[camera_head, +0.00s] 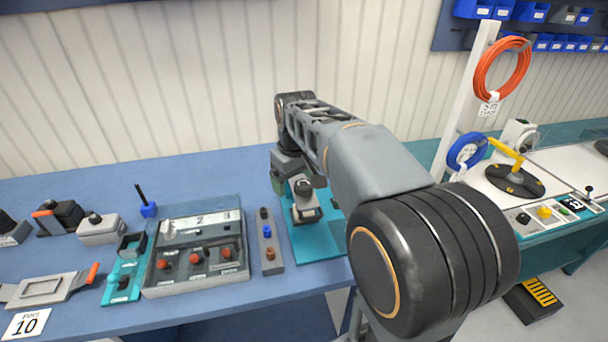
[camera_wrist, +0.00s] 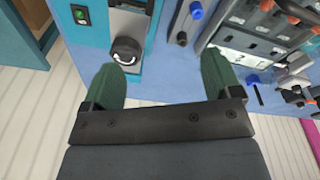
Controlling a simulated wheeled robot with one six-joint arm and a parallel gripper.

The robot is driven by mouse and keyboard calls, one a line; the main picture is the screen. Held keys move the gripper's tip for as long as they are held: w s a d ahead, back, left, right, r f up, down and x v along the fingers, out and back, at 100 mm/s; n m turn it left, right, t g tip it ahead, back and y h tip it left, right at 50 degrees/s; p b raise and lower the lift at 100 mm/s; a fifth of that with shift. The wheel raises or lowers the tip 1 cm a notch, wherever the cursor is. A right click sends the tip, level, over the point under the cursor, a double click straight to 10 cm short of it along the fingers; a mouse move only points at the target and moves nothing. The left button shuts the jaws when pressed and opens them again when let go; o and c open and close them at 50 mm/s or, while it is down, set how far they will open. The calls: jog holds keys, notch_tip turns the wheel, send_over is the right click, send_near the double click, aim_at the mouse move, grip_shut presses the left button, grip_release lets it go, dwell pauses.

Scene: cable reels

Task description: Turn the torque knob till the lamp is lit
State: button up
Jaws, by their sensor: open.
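A dark round knob (camera_wrist: 127,50) with a pale mark on it sits on a grey unit on a teal plate (camera_wrist: 127,17); I take it for the torque knob. In the head view the grey unit (camera_head: 306,207) stands on the teal plate, with the knob on top, partly behind my arm. My gripper (camera_wrist: 158,78) is open and empty. Its left green finger overlaps the picture close to the knob; the right finger is well clear of it.
A strip with several coloured knobs (camera_head: 268,241) and a grey panel with red knobs (camera_head: 196,251) stand left of the unit. A reel station with an orange cable coil (camera_head: 502,68) is at the right. Bare blue bench (camera_head: 180,190) shows behind the panels.

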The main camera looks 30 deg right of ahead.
notch_tip(320, 180, up, 4)
jog(key=n+g+p, duration=0.1)
jog(key=n+p, duration=0.1)
send_over(303, 184)
notch_tip(303, 184, down, 14)
jog(key=shift+r, duration=0.15)
jog(key=c, duration=0.9)
